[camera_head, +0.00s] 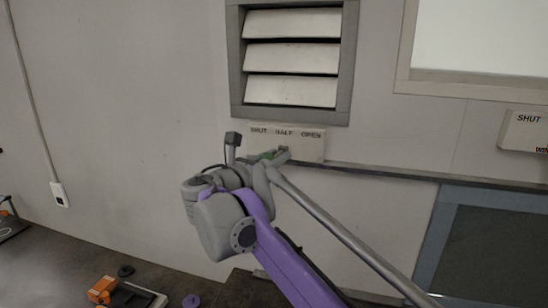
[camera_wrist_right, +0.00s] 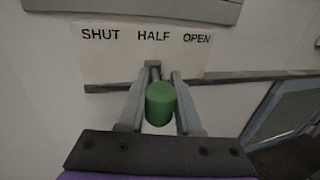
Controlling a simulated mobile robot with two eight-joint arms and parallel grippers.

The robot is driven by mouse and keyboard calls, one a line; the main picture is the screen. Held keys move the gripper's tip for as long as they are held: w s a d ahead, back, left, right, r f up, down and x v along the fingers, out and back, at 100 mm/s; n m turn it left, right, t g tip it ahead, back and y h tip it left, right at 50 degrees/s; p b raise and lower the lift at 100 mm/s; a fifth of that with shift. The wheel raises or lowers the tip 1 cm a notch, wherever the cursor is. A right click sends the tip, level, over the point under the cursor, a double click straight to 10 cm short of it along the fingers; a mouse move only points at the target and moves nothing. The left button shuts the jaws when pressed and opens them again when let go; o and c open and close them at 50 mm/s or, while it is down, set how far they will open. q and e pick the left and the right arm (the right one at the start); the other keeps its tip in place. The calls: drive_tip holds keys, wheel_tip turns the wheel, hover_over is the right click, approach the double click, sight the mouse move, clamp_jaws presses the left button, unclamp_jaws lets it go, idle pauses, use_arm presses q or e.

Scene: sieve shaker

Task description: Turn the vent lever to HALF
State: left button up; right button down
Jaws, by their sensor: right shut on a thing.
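The vent lever has a green knob (camera_wrist_right: 160,103) on a short metal stem, in front of a pale label plate (camera_wrist_right: 105,48) marked SHUT, HALF and OPEN. In the right wrist view the lever sits below the word HALF. My right gripper (camera_wrist_right: 159,88) is shut on the lever, with a finger on each side of it. In the head view my right gripper (camera_head: 276,157) is at the lower edge of the label plate (camera_head: 314,146), and its wrist hides most of the lever. My left gripper is not in view.
The vent (camera_head: 291,55) with tilted slats is above the plate. A dark rail (camera_head: 395,172) runs along the wall to the right. A second label box (camera_head: 522,131) reading SHUT is at far right. An orange object (camera_head: 101,290) lies at lower left.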

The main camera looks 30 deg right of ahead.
drive_tip(key=c, duration=1)
unclamp_jaws()
drive_tip(key=shift+s+d, duration=0.15)
drive_tip(key=shift+o, duration=0.7)
drive_tip(key=shift+s+d, duration=0.1)
drive_tip(key=shift+d, duration=0.1)
drive_tip(key=s+a, duration=0.8)
drive_tip(key=a, duration=0.1)
drive_tip(key=shift+a, duration=0.35)
